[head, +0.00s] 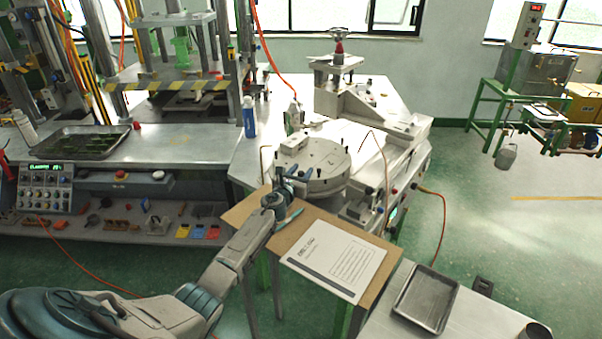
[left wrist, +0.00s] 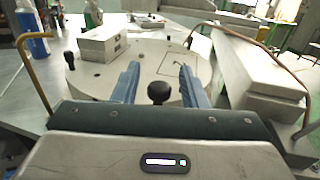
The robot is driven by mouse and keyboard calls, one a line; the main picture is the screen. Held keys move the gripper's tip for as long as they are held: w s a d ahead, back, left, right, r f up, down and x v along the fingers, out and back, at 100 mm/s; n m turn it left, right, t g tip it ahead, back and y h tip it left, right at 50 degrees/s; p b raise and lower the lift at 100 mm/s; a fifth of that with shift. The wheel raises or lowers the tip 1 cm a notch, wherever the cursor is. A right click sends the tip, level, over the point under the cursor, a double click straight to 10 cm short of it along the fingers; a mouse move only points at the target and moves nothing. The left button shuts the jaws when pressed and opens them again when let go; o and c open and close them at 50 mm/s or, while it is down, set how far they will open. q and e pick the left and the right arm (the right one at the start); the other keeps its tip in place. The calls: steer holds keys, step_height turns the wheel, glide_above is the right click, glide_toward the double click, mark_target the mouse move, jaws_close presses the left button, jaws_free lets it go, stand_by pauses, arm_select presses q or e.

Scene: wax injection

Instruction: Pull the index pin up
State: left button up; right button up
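My left gripper (head: 292,178) reaches the near left edge of a round grey indexing plate (head: 325,182). In the left wrist view, its two blue fingers (left wrist: 157,82) are apart. A black ball knob (left wrist: 158,92), which looks like the index pin's head, shows between the fingers near the plate's near edge. No contact between fingers and knob is visible. The pin's shaft below the knob is hidden by my gripper. In the head view the knob cannot be made out clearly. My right gripper is not in view.
A pale block (left wrist: 103,43) and a small black peg (left wrist: 71,57) are beyond and left of the knob. A bent brass-coloured rod (left wrist: 34,75) stands at the left. A brown board with a paper sheet (head: 334,259) lies in front of the plate. A blue bottle (head: 249,117) stands behind.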

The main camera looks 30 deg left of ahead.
arm_select(q)
steer(key=shift+s+d+f+p, duration=0.1)
steer(key=shift+s+p, duration=0.25)
steer(key=shift+s, duration=0.2)
steer(key=s, duration=0.2)
steer(key=s+d+p, duration=0.1)
steer(key=s, duration=0.2)
steer(key=s+p, duration=0.1)
steer(key=s, duration=0.2)
steer(key=shift+s+d, duration=0.25)
steer(key=shift+s, duration=0.55)
